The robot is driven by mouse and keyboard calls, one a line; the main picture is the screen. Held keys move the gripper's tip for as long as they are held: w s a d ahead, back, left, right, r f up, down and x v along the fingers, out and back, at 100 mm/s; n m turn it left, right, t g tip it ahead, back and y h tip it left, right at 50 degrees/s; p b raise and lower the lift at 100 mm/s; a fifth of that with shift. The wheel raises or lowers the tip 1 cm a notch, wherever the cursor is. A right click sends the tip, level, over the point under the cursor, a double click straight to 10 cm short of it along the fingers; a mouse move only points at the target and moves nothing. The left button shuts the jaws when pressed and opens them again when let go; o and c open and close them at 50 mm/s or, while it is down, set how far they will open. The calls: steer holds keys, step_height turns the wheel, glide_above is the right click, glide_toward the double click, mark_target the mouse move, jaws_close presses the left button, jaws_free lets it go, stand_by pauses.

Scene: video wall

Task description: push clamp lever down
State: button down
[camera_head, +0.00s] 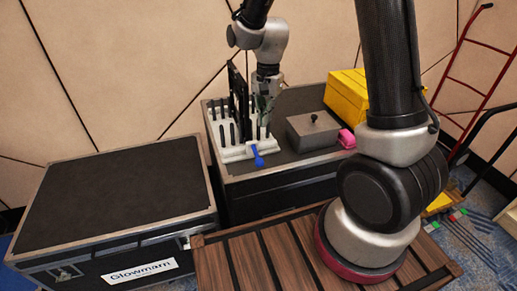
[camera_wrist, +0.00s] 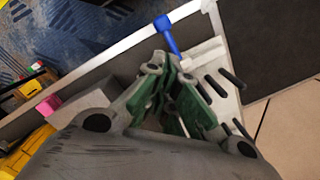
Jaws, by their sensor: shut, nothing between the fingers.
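The blue clamp lever (camera_head: 257,156) hangs at the front edge of a white slotted rack (camera_head: 233,154) on the back black case. It also shows in the wrist view (camera_wrist: 166,36), just beyond my fingertips, along with part of the white rack (camera_wrist: 213,58). My gripper (camera_head: 263,104) points down above the rack, behind and above the lever. In the wrist view my gripper (camera_wrist: 167,62) has its green-padded fingers shut with nothing between them. The clamp's body is partly hidden by my fingers.
Upright black rods and a dark panel (camera_head: 239,95) stand in the rack close beside my gripper. A grey box (camera_head: 313,134), a pink block (camera_head: 346,139) and a yellow case (camera_head: 346,98) sit to the right. The front-left case top (camera_head: 115,197) is clear.

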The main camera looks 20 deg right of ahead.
steer(key=shift+w+d+r, duration=0.1)
steer(key=shift+r, duration=1.35)
steer(key=s+d+r+n+t, duration=0.2)
steer(key=s+d+r+n, duration=0.2)
steer(key=s+d+r, duration=0.2)
steer(key=s+d+r+n+t, duration=0.3)
steer(key=s+d+r, duration=0.3)
steer(key=s+r, duration=0.5)
steer(key=s+n, duration=0.1)
steer(key=s, duration=0.3)
steer(key=shift+s+d+r+n+h, duration=0.15)
steer(key=shift+s+d+n+h, duration=0.15)
steer(key=shift+n+h, duration=0.1)
